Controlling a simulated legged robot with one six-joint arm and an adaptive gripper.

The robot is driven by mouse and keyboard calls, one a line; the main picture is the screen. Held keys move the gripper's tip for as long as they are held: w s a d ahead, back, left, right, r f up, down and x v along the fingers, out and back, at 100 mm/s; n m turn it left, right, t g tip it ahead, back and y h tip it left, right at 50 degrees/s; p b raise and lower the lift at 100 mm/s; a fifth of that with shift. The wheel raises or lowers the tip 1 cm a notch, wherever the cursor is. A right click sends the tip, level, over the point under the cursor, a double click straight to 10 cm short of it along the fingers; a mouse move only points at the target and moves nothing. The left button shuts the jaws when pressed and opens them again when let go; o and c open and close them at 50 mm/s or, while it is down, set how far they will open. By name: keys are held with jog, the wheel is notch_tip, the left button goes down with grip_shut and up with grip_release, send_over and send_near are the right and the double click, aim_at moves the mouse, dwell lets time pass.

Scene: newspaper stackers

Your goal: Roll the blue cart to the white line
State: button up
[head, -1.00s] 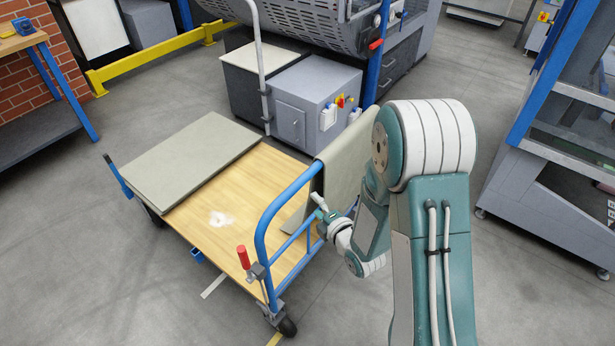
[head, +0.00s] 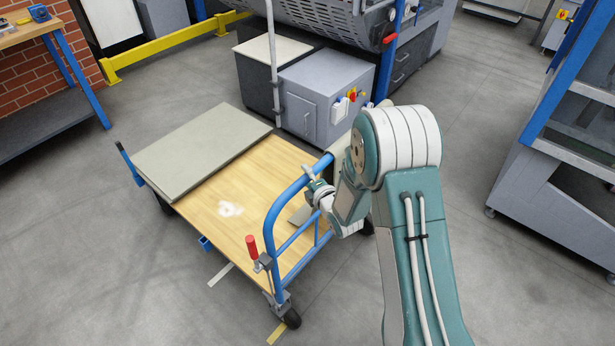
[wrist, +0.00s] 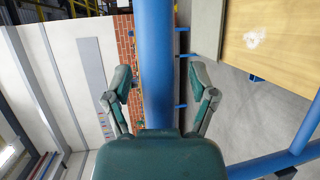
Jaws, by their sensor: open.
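The blue cart has a wooden deck (head: 235,207) and a blue tubular handle frame (head: 270,225) at its right end. A grey flat board or stack (head: 200,150) lies on the deck's far left part. My gripper (head: 314,184) is at the handle's upper bar. In the wrist view my gripper (wrist: 161,82) is open, its fingers on either side of the blue handle tube (wrist: 157,60), with gaps showing on both sides. A short white line (head: 221,274) is on the floor beside the cart's near side.
A yellow floor mark (head: 276,333) lies by the cart's near wheel. A grey cabinet (head: 315,95) and machine stand behind the cart. A blue-framed machine (head: 560,150) is at right, a workbench (head: 40,90) at left. The floor in front is clear.

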grip_shut()
jog(key=shift+a, duration=0.1)
